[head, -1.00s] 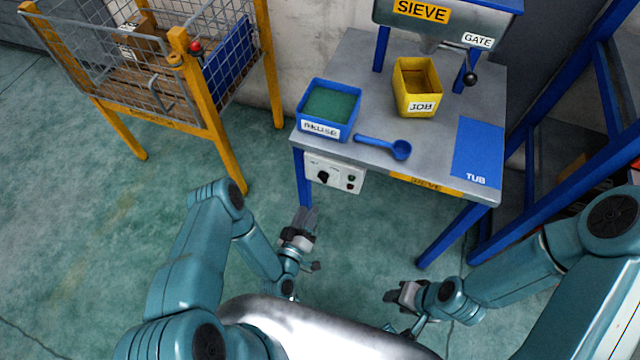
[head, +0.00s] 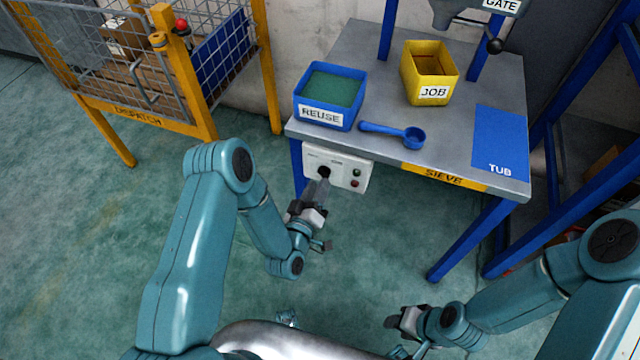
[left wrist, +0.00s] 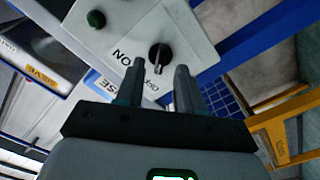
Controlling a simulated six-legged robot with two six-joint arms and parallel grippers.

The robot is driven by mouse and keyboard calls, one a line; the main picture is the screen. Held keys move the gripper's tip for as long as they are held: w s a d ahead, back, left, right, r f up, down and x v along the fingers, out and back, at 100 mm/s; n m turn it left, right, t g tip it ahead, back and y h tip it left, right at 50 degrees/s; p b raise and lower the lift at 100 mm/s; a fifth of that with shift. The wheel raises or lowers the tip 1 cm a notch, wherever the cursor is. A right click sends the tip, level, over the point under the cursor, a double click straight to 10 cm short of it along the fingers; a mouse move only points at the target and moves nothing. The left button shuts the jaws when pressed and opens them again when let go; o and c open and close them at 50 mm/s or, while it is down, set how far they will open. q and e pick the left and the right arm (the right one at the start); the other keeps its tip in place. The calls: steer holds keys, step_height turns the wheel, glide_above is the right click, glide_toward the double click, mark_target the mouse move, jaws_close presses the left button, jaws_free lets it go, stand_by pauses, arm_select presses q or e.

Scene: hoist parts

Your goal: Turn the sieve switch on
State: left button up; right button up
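The sieve switch is a black rotary knob (head: 324,172) on a pale control box (head: 345,178) under the table's front left edge. In the left wrist view the knob (left wrist: 160,57) stands near a printed "ON"; its exact setting is hard to tell. My left gripper (head: 320,188) is right in front of the box. In the left wrist view its two fingers (left wrist: 158,82) are apart, pointing at the knob, with nothing between them but the panel face; contact with the knob is not clear. My right gripper (head: 395,320) hangs low, away from the table, its fingers too small to read.
On the grey table (head: 395,150) are a blue REUSE bin (head: 326,115), a yellow JOB bin (head: 432,93), a blue scoop (head: 390,133) and a blue TUB patch (head: 500,140). A yellow-framed dispatch cage (head: 150,115) stands left. Small lamps sit beside the knob.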

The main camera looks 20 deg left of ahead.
mark_target(324, 173)
arm_select(q)
steer(key=w, duration=0.2)
steer(key=shift+w, duration=0.3)
jaws_close()
